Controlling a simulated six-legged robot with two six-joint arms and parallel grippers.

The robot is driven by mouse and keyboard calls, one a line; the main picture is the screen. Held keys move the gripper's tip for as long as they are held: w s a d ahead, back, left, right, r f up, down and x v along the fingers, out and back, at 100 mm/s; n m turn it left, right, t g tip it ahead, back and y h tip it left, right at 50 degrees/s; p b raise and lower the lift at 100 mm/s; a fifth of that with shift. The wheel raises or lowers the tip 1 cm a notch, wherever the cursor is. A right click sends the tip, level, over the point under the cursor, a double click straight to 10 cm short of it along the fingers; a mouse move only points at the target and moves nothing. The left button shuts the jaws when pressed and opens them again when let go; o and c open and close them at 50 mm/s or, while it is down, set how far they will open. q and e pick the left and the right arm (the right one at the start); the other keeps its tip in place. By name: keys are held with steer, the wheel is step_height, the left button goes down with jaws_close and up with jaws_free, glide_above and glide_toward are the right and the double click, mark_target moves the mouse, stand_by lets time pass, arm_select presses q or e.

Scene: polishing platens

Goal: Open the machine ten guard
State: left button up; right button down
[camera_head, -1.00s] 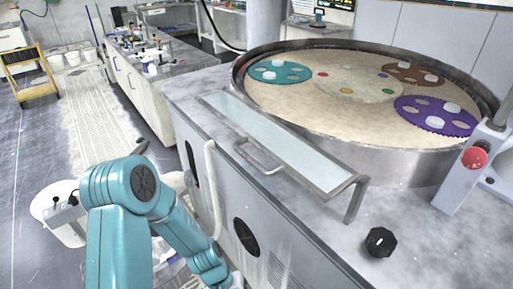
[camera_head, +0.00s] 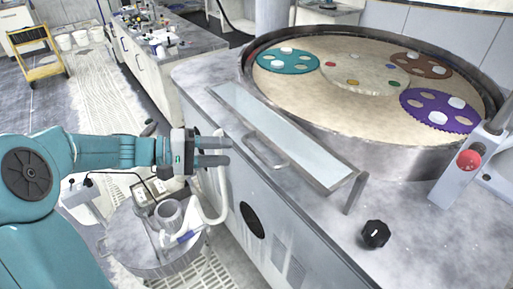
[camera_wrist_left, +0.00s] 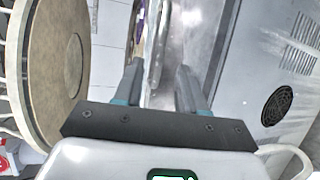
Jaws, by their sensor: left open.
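The guard (camera_head: 285,135) is a long clear panel in a metal frame on the machine's front top edge, beside the round platen. Its bar handle (camera_head: 265,152) sticks out from its front side. The guard looks lowered, lying along the edge. My left gripper (camera_head: 230,151) is open and empty, left of the handle and apart from it, its fingers pointing right. In the left wrist view the two fingers (camera_wrist_left: 158,85) are spread with nothing clear between them. My right gripper is not in view.
The platen (camera_head: 350,85) carries teal, brown and purple discs. A black knob (camera_head: 375,234) and a red button (camera_head: 468,160) are at the right. A round drum (camera_head: 150,240) with a cup and a pale hose stands below my left arm. A yellow cart (camera_head: 37,58) is far left.

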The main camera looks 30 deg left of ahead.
mark_target(254, 152)
arm_select(q)
steer(key=p+x, duration=0.1)
steer(key=x, duration=0.8)
steer(key=shift+p, duration=0.35)
jaws_close()
steer(key=shift+w+r+g+p, duration=0.1)
steer(key=shift+r+g+p, duration=0.3)
steer(key=shift+r+p, duration=0.45)
steer(key=shift+w+d+r+y+b, duration=0.1)
steer(key=shift+r+y+b, duration=0.25)
steer(key=shift+b, duration=0.35)
steer(key=shift+r, duration=0.25)
